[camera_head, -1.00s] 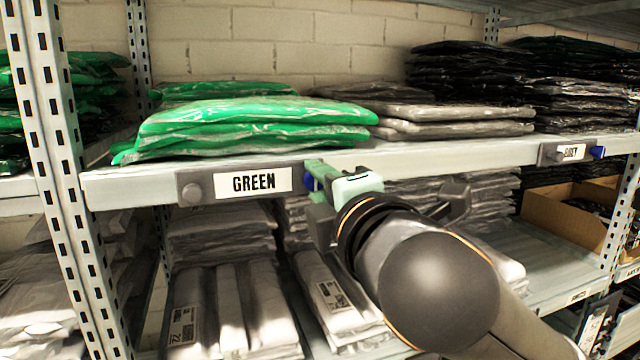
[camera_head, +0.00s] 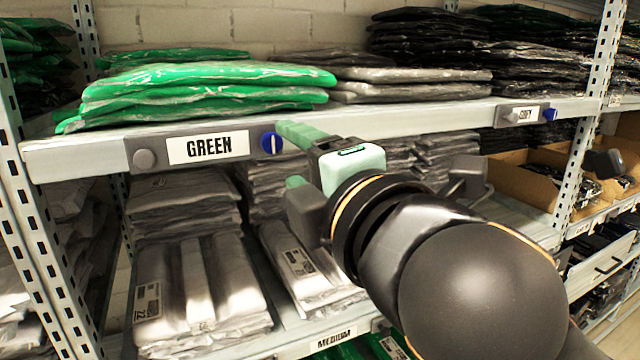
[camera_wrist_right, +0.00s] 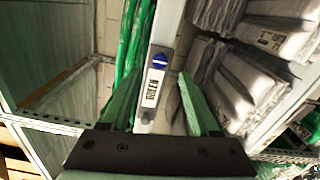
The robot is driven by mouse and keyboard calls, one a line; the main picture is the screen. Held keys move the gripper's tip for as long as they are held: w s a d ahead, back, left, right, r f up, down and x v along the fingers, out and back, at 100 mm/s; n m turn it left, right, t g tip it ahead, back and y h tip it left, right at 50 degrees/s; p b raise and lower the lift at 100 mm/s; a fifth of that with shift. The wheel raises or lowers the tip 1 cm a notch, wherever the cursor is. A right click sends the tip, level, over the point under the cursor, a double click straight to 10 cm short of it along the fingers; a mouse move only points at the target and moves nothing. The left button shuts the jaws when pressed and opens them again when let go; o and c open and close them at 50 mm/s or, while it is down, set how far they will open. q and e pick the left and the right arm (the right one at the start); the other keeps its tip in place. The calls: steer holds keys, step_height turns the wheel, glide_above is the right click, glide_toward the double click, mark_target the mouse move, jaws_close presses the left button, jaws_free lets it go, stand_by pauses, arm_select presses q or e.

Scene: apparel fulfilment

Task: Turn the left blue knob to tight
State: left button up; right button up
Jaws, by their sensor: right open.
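The left blue knob (camera_head: 271,143) sits at the right end of the grey GREEN label holder (camera_head: 137,154) on the shelf's front edge. It is round, with a pale line across its face that looks near vertical in the head view. The knob also shows between the fingers in the right wrist view (camera_wrist_right: 160,61). My right gripper (camera_head: 292,157) is open and empty, with its green fingers just right of and in front of the knob, apart from it. My left gripper is out of view.
Green bagged garments (camera_head: 205,85) lie on the shelf (camera_head: 80,157) above the label. A second blue knob (camera_head: 550,114) is on the GREY label holder at the right. Bagged clothes (camera_head: 200,285) fill the lower shelf, and an upright post (camera_head: 588,110) stands at right.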

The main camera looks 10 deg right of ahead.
steer(key=v, duration=0.6)
stand_by(0.3)
steer(key=w+f+m+g+y, duration=0.1)
steer(key=w+f+m, duration=0.25)
steer(key=f, duration=0.35)
steer(key=w+f+m+g, duration=0.25)
steer(key=w+f, duration=0.25)
steer(key=f, duration=0.3)
steer(key=w+f+m+g+y, duration=0.1)
steer(key=w+f+m, duration=0.35)
steer(key=f, duration=0.25)
steer(key=d+f+m+h, duration=0.25)
steer(key=f+m, duration=0.25)
steer(key=f, duration=1.2)
steer(key=s+d+f+m+g+h, duration=0.1)
steer(key=s+d+f, duration=0.4)
steer(key=s+f, duration=0.5)
steer(key=s+d+f+m+g+h+p, duration=0.1)
steer(key=s+d+f+m, duration=0.3)
steer(key=s+f, duration=0.7)
step_height(320, 180, down, 2)
steer(key=shift+d+f+m+g+h, duration=0.2)
steer(key=shift+d+m+g+h, duration=0.2)
steer(key=shift+g, duration=0.25)
